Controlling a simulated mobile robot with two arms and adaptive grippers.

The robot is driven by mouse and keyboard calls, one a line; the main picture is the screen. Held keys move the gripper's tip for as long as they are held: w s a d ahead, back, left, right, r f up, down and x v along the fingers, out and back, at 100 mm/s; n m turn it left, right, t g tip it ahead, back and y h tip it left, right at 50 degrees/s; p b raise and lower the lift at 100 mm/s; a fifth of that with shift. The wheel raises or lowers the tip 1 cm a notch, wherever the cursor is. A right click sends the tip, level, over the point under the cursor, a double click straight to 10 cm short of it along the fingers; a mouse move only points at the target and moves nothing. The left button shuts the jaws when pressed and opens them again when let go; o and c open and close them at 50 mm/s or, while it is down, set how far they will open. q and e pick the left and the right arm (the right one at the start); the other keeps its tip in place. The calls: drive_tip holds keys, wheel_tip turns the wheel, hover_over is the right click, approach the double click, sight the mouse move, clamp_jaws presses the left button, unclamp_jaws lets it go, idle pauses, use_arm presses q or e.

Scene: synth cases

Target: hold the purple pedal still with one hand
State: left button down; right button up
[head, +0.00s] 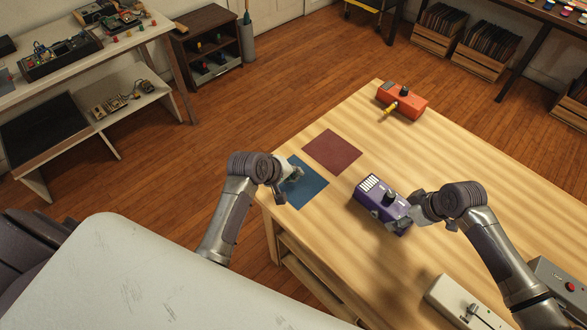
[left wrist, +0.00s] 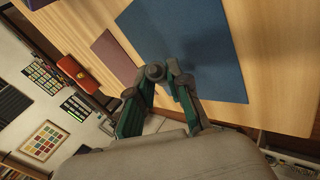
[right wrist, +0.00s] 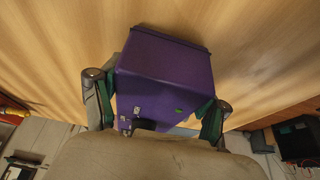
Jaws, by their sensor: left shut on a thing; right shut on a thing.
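The purple pedal (head: 371,200) is at the middle of the wooden table, with a black knob and a white striped patch on top. My right gripper (head: 408,212) is shut on it from the right. In the right wrist view its purple body (right wrist: 165,65) sits between the two fingers (right wrist: 157,89). I cannot tell whether its underside touches the table. My left gripper (head: 290,172) is over the blue mat (head: 308,190). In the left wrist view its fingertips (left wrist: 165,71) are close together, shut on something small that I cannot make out.
A maroon mat (head: 332,151) lies beside the blue one. An orange pedal (head: 405,100) with a yellow plug is at the table's far corner. A pale box (head: 465,300) and a grey box (head: 555,283) are at the near right. The right middle of the table (head: 480,150) is clear.

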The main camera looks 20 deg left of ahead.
use_arm(q)
drive_tip(key=shift+f, duration=0.15)
drive_tip(key=c, duration=1)
unclamp_jaws()
use_arm(e)
drive_tip(key=shift+s, duration=0.1)
use_arm(q)
drive_tip(key=v, duration=1.2)
drive_tip(key=shift+d, duration=0.1)
